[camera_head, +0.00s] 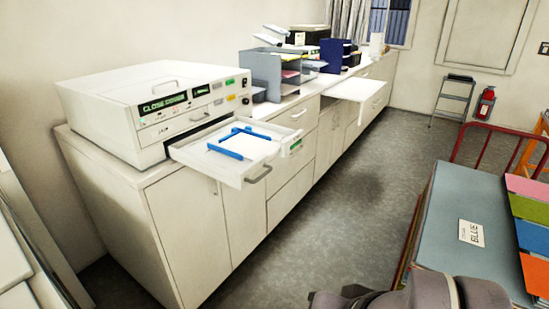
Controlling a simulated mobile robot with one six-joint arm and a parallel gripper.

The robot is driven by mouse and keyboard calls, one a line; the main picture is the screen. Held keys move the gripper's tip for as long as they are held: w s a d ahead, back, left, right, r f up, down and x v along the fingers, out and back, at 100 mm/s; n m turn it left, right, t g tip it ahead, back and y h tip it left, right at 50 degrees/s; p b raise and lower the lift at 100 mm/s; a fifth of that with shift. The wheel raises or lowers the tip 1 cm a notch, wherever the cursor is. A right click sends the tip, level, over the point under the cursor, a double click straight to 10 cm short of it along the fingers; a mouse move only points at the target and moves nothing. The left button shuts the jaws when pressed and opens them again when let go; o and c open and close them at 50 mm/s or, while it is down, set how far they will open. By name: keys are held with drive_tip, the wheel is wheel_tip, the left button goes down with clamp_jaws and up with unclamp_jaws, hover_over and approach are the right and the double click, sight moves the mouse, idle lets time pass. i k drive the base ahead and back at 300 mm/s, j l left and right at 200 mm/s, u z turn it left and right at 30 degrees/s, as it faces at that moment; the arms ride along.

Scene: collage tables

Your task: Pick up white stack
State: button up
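A white stack (254,147) that looks like paper lies in the pulled-out tray (179,153) of a white machine (105,112). Blue guides (226,152) sit along its edges. My grey arm shows at the bottom right edge, with a dark end (338,299) that seems to be my gripper. It is cut off by the frame, so its fingers cannot be made out. It is well apart from the tray, to its lower right.
The machine stands on a long white cabinet (186,232); its display reads "CLOSE COVER". Grey organizers (262,70) and a pulled-out white drawer (355,89) are farther along. A blue-grey board (450,205) and coloured sheets (527,212) lie at right. The grey floor (340,215) between is clear.

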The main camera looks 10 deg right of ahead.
sight(252, 148)
drive_tip(key=i+l, duration=0.1)
drive_tip(key=i, duration=0.6)
drive_tip(key=i+l+z, duration=0.1)
drive_tip(key=i, duration=0.55)
